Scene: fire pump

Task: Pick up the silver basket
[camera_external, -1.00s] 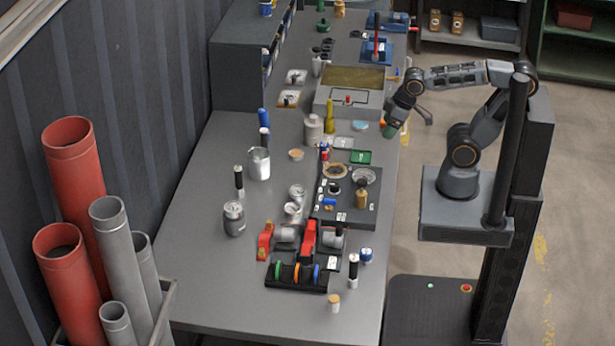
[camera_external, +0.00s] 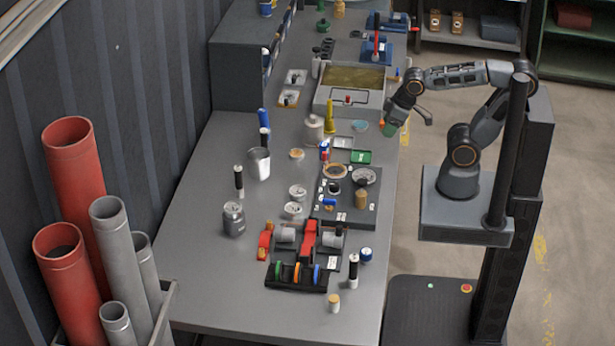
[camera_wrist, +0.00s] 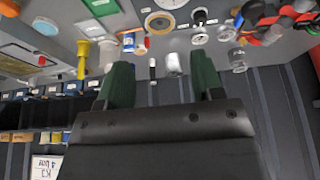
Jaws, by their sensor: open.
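A silver, open-topped, basket-like container (camera_external: 258,164) stands upright on the grey bench, left of the dark board. It appears to be the silver cylinder (camera_wrist: 173,63) in the wrist view, between my fingertips in the picture but beyond them. I cannot see whether its wall is mesh. My gripper (camera_external: 389,129) is above the bench's right edge, well to the right of the container and apart from it. In the wrist view, the two green fingers of my gripper (camera_wrist: 161,78) are spread wide, with nothing held between them.
The dark board (camera_external: 328,213) carries several small parts. The bench's left side is mostly clear.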

